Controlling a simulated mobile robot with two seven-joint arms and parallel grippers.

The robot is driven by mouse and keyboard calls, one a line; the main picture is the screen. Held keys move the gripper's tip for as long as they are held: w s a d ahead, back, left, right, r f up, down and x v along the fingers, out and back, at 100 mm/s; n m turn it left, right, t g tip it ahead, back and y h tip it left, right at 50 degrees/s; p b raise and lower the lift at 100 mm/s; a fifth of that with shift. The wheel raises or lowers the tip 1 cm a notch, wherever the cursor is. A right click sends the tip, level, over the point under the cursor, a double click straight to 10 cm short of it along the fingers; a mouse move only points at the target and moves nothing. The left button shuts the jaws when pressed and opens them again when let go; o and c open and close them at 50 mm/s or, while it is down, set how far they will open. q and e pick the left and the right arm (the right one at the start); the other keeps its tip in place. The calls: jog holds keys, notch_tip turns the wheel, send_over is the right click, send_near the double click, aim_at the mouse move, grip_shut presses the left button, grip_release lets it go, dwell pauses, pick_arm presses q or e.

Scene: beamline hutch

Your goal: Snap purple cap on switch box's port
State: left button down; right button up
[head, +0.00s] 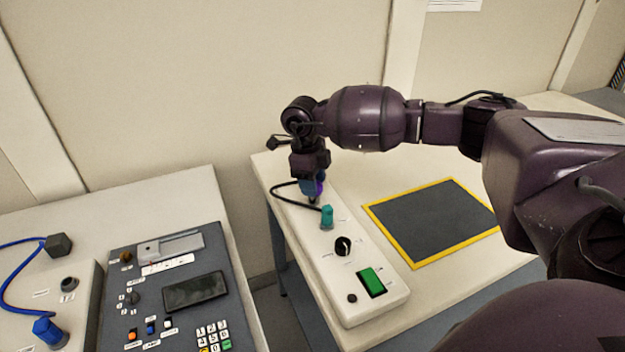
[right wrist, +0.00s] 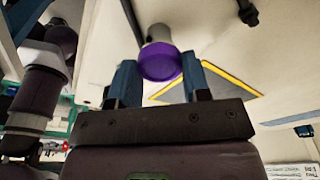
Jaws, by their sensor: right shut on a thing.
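The white switch box (head: 335,285) lies along the left edge of the right-hand table. My right gripper (head: 313,196) points down over the box's far end, its blue fingers shut on the purple cap (head: 319,188). In the right wrist view, the purple cap (right wrist: 160,66) sits between the fingertips of the right gripper (right wrist: 160,75). A grey cylindrical piece (right wrist: 158,33) lies directly beyond the cap; I cannot tell whether the two are joined. The port is hidden by the gripper in the head view. My left gripper is not in view.
A teal connector (head: 327,217) stands on the box close in front of the gripper, with a black cable (head: 284,184) looping left. A black knob (head: 342,246) and green switch (head: 371,281) are nearer. A yellow-edged dark mat (head: 435,222) lies right. A keypad panel (head: 170,325) stands left.

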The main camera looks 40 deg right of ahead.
jog(key=shift+f, duration=0.2)
jog(key=o, duration=1)
jog(key=shift+c, duration=0.2)
jog(key=r, duration=0.6)
jog(key=w+r+p, duration=0.1)
jog(key=r, duration=0.2)
jog(key=shift+w+a+r, duration=0.1)
jog(key=shift+a+r, duration=0.05)
jog(key=shift+a, duration=0.2)
jog(key=shift+w+r, duration=0.1)
jog(key=shift+r, duration=0.65)
jog(key=shift+a, duration=0.1)
